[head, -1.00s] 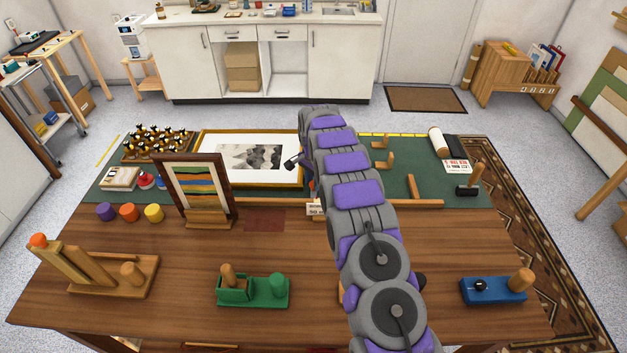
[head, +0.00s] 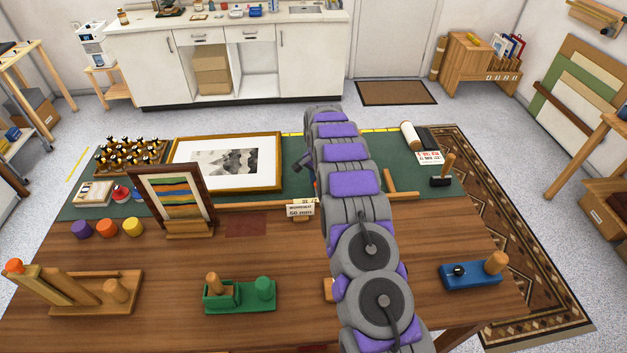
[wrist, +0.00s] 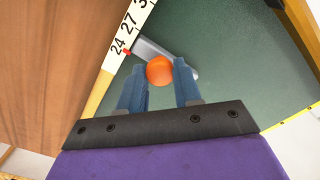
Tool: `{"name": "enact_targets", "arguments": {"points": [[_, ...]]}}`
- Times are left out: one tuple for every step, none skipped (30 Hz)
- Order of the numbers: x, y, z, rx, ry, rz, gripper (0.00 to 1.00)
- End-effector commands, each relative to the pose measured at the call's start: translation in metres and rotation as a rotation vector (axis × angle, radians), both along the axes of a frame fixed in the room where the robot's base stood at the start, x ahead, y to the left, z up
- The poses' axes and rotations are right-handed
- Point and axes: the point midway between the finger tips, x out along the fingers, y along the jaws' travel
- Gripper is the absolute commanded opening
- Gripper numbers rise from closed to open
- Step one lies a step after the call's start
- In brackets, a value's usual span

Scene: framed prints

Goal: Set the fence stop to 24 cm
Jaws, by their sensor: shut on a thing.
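The fence stop shows in the wrist view as a grey bar (wrist: 182,62) with a round orange knob (wrist: 160,71). My gripper (wrist: 159,76) has its two blue fingers on either side of the knob and is shut on it. A white scale (wrist: 126,38) with black numbers runs along the wooden fence (wrist: 100,94). A small red pointer (wrist: 127,52) lies at the scale's edge, right beside the number 24. In the head view the long fence (head: 252,206) crosses the table, and my arm hides the stop and the knob.
A small sign (head: 300,210) stands at the fence just left of my arm. A gold-framed print (head: 227,162) lies on the green mat (head: 290,150). A dark standing frame (head: 172,200) is further left. A blue block (head: 470,275) sits at the front right. The wood between is mostly clear.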

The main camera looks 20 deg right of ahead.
Motion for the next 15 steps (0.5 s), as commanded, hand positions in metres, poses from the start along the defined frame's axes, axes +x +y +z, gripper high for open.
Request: {"name": "enact_targets", "arguments": {"points": [[0.0016, -0.0040, 0.0021, -0.004, -0.007, -0.004, 0.34], [0.0015, -0.0043, 0.0021, -0.003, -0.007, -0.004, 0.37], [0.0014, -0.0044, 0.0021, -0.003, -0.007, -0.003, 0.41], [0.0013, -0.0043, 0.0018, -0.002, -0.006, -0.003, 0.44], [0.0011, -0.0040, 0.0016, -0.001, -0.006, -0.003, 0.47], [0.0011, -0.0036, 0.0015, -0.001, -0.006, -0.003, 0.51], [0.0011, -0.0030, 0.0013, -0.001, -0.004, -0.002, 0.53], [0.0009, -0.0025, 0.0011, -0.001, -0.004, -0.002, 0.56], [0.0009, -0.0015, 0.0010, -0.001, -0.003, -0.002, 0.59], [0.0008, -0.0007, 0.0010, -0.001, -0.003, -0.001, 0.59], [0.0008, 0.0001, 0.0010, -0.002, -0.003, -0.001, 0.59], [0.0007, 0.0006, 0.0010, -0.002, -0.003, -0.001, 0.59], [0.0007, 0.0008, 0.0009, -0.002, -0.002, 0.000, 0.59], [0.0006, 0.0009, 0.0008, -0.002, -0.002, 0.000, 0.59], [0.0006, 0.0013, 0.0011, -0.002, -0.002, 0.000, 0.59]]}}
